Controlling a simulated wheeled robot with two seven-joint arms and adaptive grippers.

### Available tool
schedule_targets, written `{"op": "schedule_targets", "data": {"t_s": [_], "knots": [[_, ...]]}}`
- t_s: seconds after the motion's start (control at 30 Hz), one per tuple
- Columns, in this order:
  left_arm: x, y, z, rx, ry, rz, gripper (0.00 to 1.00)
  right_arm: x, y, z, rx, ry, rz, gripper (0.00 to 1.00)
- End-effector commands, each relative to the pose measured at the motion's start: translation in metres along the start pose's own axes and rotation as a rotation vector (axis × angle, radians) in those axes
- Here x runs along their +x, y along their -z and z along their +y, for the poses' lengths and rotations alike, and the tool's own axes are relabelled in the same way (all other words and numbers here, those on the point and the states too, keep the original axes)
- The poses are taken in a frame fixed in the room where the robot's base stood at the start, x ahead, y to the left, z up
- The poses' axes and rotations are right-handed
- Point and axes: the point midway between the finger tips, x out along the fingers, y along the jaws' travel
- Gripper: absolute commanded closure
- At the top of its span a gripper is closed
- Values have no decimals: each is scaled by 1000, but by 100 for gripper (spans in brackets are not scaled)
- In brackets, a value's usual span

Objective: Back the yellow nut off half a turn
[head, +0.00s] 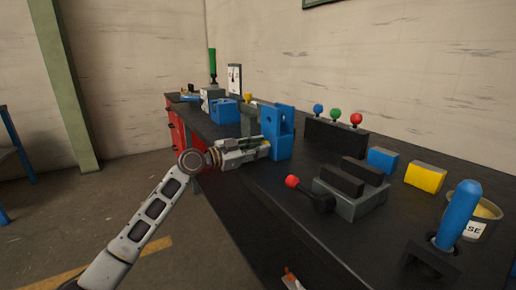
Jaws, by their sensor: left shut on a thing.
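A blue upright bracket (280,133) stands on the dark workbench near its front edge. My left gripper (265,148) reaches in from the left and its fingertips are at the left side of this bracket. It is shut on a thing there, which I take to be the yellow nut. The fingers and the bracket hide nearly all of the nut, so its turn angle cannot be seen. My right gripper is not in view.
On the workbench (330,240), a grey vise (348,203) with a red-knobbed handle stands right of the gripper. Beyond are blue (382,160) and yellow (426,177) blocks, a row of coloured knobs (336,135), and a grease tin (473,228). A blue-handled lever (459,213) stands front right.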

Motion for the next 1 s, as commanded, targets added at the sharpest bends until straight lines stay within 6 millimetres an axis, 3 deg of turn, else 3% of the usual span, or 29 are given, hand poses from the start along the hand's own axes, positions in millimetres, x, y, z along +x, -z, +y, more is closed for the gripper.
{"op": "schedule_targets", "data": {"t_s": [0.37,0.77,1.0], "knots": [[0,2,0,-112,-1,0,97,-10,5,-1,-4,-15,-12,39],[0,2,-1,-371,0,1,97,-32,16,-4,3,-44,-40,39],[0,2,-1,-515,0,0,97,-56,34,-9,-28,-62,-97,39]]}}
